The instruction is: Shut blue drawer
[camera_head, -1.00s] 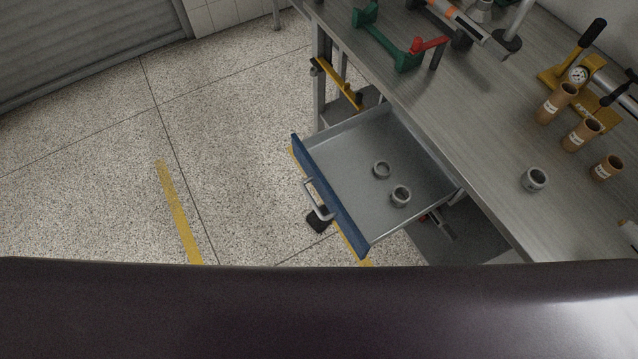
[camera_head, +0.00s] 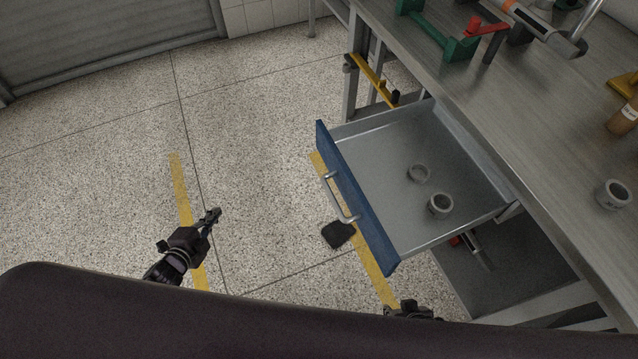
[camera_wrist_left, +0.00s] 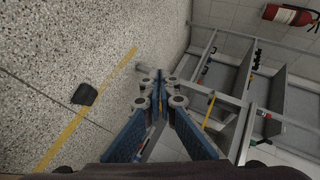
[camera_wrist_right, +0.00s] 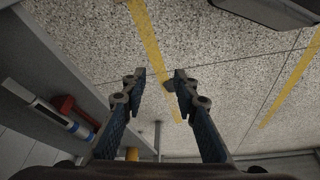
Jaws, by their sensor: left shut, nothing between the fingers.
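The blue drawer front (camera_head: 355,197) belongs to a grey metal drawer pulled out from the workbench, with a silver handle (camera_head: 338,197) on its face.
The workbench top (camera_head: 520,110) holds a green-and-red fixture (camera_head: 450,35), a ring (camera_head: 613,194) and a brown cylinder (camera_head: 624,120). A lower shelf (camera_head: 500,275) lies under the drawer. A black object (camera_head: 338,234) is on the floor near the handle. The floor left of the drawer is open.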

